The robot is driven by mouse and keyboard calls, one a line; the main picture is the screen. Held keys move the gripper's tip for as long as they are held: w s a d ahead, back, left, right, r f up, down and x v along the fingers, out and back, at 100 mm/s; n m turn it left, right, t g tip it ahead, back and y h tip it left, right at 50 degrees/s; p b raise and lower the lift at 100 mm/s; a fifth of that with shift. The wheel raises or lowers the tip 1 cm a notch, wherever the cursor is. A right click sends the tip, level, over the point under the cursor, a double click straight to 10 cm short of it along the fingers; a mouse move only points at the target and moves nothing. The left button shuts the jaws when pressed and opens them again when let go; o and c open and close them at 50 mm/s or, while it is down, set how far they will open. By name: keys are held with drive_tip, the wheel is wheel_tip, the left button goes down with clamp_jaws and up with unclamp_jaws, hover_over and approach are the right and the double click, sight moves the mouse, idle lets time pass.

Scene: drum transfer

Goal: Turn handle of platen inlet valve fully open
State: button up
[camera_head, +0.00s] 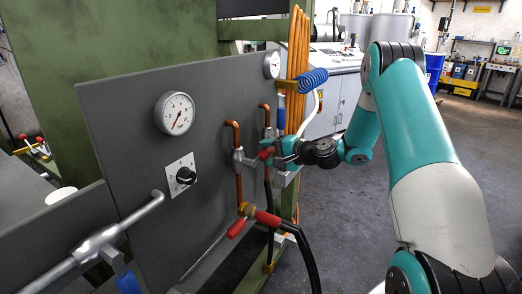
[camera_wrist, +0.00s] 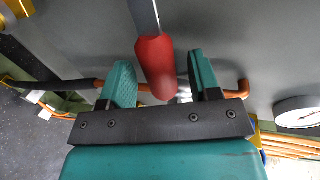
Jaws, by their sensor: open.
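A valve with a red-gripped handle (camera_head: 266,154) sits on the copper piping of the grey panel. In the wrist view, the red grip (camera_wrist: 155,65) lies between the two teal fingers of my gripper (camera_wrist: 162,80), on a flat metal lever. My gripper (camera_head: 280,151) is open around the grip, with a visible gap on the right finger's side. Contact with the left finger cannot be told. The valve body is mostly hidden behind my gripper. A second red-handled valve (camera_head: 265,217) sits lower on the pipe with a black hose. No labels show which valve is the platen inlet.
The grey panel (camera_head: 130,115) carries a pressure gauge (camera_head: 174,113) and a black knob (camera_head: 185,175). Copper pipes (camera_head: 298,60) and a blue coiled hose (camera_head: 312,79) stand close above my gripper. Open floor (camera_head: 345,215) lies to the right.

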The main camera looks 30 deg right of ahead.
sight(261, 152)
drive_tip(key=shift+x, duration=1.5)
drive_tip(key=shift+c, duration=0.5)
clamp_jaws()
